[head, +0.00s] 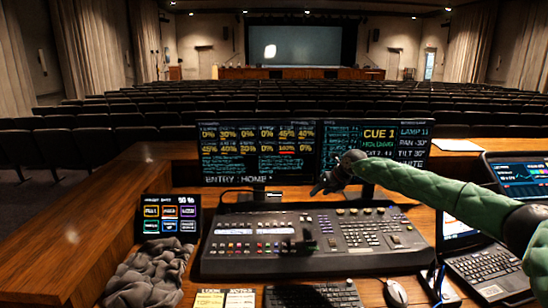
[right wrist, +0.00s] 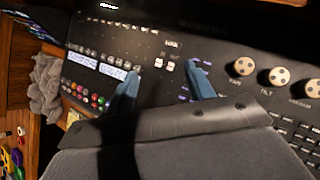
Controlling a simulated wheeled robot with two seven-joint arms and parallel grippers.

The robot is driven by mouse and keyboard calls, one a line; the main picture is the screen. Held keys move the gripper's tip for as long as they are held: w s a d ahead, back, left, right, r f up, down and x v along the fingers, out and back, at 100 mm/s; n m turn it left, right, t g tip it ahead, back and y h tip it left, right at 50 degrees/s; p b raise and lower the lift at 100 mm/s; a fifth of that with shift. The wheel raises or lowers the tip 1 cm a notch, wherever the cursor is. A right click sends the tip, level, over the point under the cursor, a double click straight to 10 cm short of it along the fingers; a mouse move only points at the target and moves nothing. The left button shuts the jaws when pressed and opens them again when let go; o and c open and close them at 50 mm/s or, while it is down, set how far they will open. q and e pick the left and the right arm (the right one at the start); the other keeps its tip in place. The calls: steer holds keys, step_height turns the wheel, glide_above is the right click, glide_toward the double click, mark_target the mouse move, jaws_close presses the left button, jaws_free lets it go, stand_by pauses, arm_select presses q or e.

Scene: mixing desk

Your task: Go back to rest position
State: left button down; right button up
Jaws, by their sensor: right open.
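My right gripper (head: 318,190) is above the back edge of the black mixing console (head: 225,262), in front of the monitors. Its green-sleeved arm comes in from the right. In the right wrist view the two blue fingers of the right gripper (right wrist: 163,82) stand apart with nothing between them. The console's buttons and knobs show beyond them, and the fingers look to be above the panel. My left gripper is not in the head view.
Two monitors (head: 258,150) stand behind the console. A small touch screen (head: 168,218) and a crumpled grey cloth (head: 150,272) are on the left. A laptop (head: 485,268), mouse (head: 396,293) and keyboard (head: 312,295) lie at the front and right. Bare wood (head: 90,235) is at far left.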

steer(key=a+r+m+t+y, duration=0.1)
steer(key=a+r+t+y, duration=0.15)
steer(key=a+r, duration=0.4)
steer(key=s+a+r+m+t+y, duration=0.1)
steer(key=a+r+t+y, duration=0.15)
steer(key=r, duration=0.65)
steer(key=a+r+m+t+y, duration=0.1)
steer(key=a+r+t+y, duration=0.15)
steer(key=a+r, duration=0.4)
steer(key=s+d+r+m+t+h, duration=0.1)
steer(key=s+r+m+t+h, duration=0.3)
steer(key=r+m, duration=0.45)
steer(key=s+r+m+t+h, duration=0.3)
steer(key=s+r+m+t, duration=0.2)
steer(key=r+m+t, duration=0.3)
steer(key=s+d+f+m+g+h, duration=0.2)
steer(key=s+d+f+m+g, duration=0.35)
steer(key=s+f, duration=1.3)
steer(key=s+d+f+m+g+h, duration=0.25)
steer(key=s+f+m+g, duration=0.75)
steer(key=f, duration=1.6)
steer(key=s+d+f+m+g+h, duration=0.1)
steer(key=s+d+f+m+g, duration=0.35)
steer(key=s+f, duration=1.55)
steer(key=s+f+g, duration=0.3)
steer(key=s+f, duration=0.9)
steer(key=s, duration=0.2)
steer(key=shift+s, duration=0.4)
steer(key=shift+g, duration=0.25)
